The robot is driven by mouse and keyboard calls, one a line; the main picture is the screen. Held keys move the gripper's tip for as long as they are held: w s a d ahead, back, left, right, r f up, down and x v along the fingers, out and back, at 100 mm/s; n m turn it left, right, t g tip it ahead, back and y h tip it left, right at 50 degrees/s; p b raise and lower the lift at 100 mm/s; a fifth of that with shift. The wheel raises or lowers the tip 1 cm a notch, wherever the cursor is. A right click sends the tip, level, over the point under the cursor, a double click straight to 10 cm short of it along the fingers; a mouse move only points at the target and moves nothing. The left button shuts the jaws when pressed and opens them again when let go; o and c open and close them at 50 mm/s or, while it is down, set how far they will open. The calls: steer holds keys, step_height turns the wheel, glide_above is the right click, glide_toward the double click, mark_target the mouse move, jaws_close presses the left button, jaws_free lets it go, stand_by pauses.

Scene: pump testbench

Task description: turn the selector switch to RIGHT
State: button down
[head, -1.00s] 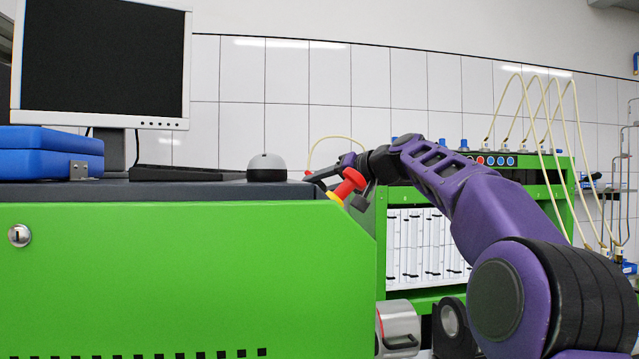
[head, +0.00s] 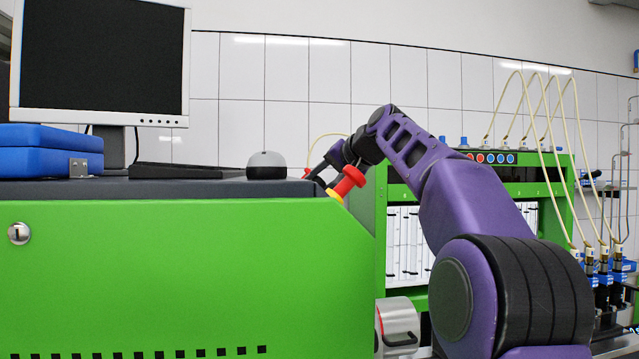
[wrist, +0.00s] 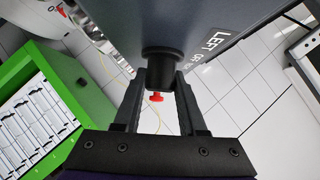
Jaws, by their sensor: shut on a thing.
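The selector switch (wrist: 162,62) shows in the wrist view as a round black knob on a dark panel (wrist: 130,25). A label reading LEFT and OFF (wrist: 207,50) is beside it; the rest of the lettering is too slanted to read. My gripper (wrist: 160,76) has a finger on each side of the knob and is shut on it. A small red piece (wrist: 155,97) shows between the fingers; I cannot tell whether it belongs to the switch. In the head view, my gripper (head: 322,171) is at the bench's right end, and the switch cannot be made out there.
A red and yellow push button (head: 347,183) sticks out of the green bench (head: 180,270), close to my gripper. A mouse-like grey device (head: 266,166), keyboard (head: 185,172), monitor (head: 100,60) and blue case (head: 50,155) stand on the bench. A green rack (head: 380,220) is behind my arm.

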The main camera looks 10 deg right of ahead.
steer(key=shift+r, duration=0.1)
steer(key=shift+c, duration=2.3)
jaws_free()
steer(key=shift+d+n+y, duration=0.1)
steer(key=shift+n+y, duration=0.2)
